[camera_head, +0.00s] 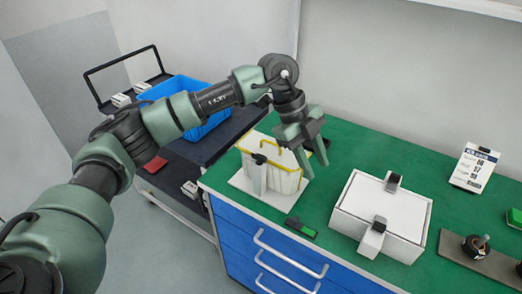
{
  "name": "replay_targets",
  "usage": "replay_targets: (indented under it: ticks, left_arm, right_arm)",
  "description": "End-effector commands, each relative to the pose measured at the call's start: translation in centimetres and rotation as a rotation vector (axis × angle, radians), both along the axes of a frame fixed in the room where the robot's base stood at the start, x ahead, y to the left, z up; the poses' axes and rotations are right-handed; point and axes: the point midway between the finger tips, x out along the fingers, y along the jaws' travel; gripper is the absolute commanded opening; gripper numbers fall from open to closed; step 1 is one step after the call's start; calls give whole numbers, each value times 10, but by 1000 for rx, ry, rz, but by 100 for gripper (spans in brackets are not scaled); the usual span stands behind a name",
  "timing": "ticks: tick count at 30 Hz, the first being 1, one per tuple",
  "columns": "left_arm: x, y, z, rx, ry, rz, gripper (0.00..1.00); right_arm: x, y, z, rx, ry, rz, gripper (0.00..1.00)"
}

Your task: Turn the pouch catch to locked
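A pale container with a yellow rim (285,182) stands on a white base plate at the left end of the green bench top. A grey upright strap with a dark piece at its top, which looks like a catch (259,160), is on its front side. I cannot tell the catch's setting at this size. My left gripper (317,170) points down over the container's right end, right of the catch and apart from it. Its two fingers are spread with nothing seen between them. They hide part of the container's back right edge. My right gripper is out of view.
A white box (384,207) with two dark-topped latches stands to the right. A green and black piece (300,228) lies near the bench's front edge. A sign (474,168) and a knobbed device (475,246) are farther right. A cart with a blue bin (190,90) stands behind my arm.

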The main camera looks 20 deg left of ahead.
Motion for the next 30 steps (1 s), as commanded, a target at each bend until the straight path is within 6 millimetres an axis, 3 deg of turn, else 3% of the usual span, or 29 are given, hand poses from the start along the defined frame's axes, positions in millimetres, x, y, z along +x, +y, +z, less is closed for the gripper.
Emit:
replay_targets:
  ticks: [1, 3, 6, 9, 14, 24, 30]
  left_arm:
    - [10, 39, 11, 128, 12, 79, 35]
    - [16, 82, 22, 271, 39, 179, 35]
    - [17, 124, 36, 402, 65, 288, 35]
    - [16, 143, 43, 461, 79, 342, 35]
    - [15, 146, 29, 472, 84, 352, 35]
    - [15, 144, -22, 468, 83, 347, 35]
    - [16, 144, -33, 467, 80, 346, 35]
  right_arm:
    - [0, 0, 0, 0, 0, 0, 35]
    - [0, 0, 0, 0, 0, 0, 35]
    - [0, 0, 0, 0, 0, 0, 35]
    - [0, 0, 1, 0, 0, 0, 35]
    - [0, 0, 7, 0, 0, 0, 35]
    - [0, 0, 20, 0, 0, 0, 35]
    - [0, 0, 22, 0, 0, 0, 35]
